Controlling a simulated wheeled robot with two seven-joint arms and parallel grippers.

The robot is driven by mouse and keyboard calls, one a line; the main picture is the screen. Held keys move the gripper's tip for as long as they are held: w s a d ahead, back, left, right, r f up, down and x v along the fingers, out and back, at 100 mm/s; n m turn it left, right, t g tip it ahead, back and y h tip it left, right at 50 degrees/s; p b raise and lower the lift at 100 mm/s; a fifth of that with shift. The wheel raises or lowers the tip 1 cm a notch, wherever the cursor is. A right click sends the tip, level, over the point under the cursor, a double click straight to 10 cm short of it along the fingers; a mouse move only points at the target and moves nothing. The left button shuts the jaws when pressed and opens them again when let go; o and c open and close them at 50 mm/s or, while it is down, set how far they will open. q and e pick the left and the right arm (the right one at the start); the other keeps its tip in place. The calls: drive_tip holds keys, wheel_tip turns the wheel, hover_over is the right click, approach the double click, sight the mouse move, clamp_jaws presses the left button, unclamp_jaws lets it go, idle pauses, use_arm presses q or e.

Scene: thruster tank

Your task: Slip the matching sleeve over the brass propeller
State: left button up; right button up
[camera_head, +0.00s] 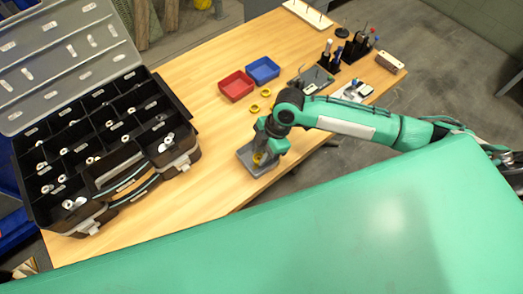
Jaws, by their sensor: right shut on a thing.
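My right gripper (260,153) points down over a small grey tray-like stand (246,163) near the front edge of the wooden table. It is shut on a small yellow or brass-coloured piece (259,158), mostly hidden by the fingers. I cannot tell whether this piece is a sleeve or the propeller, or whether it touches the stand. Two yellow ring-like pieces (254,108) and (266,93) lie on the table behind the gripper. My left gripper is not in view.
A large open black case (100,150) with compartments and several white parts stands at the left. A red bin (236,86) and a blue bin (262,70) sit behind the rings. Tool holders (355,48) stand at the back right. The wood between case and stand is clear.

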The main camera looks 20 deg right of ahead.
drive_tip(key=shift+f, duration=0.3)
idle(0.4)
drive_tip(key=o, duration=1)
drive_tip(key=shift+d+r, duration=0.1)
drive_tip(key=shift+r, duration=0.2)
drive_tip(key=s+a+p+v, duration=0.1)
drive_tip(key=p+v, duration=0.3)
drive_tip(key=v, duration=1.2)
drive_tip(key=shift+w+r, duration=0.45)
drive_tip(key=shift+r, duration=0.2)
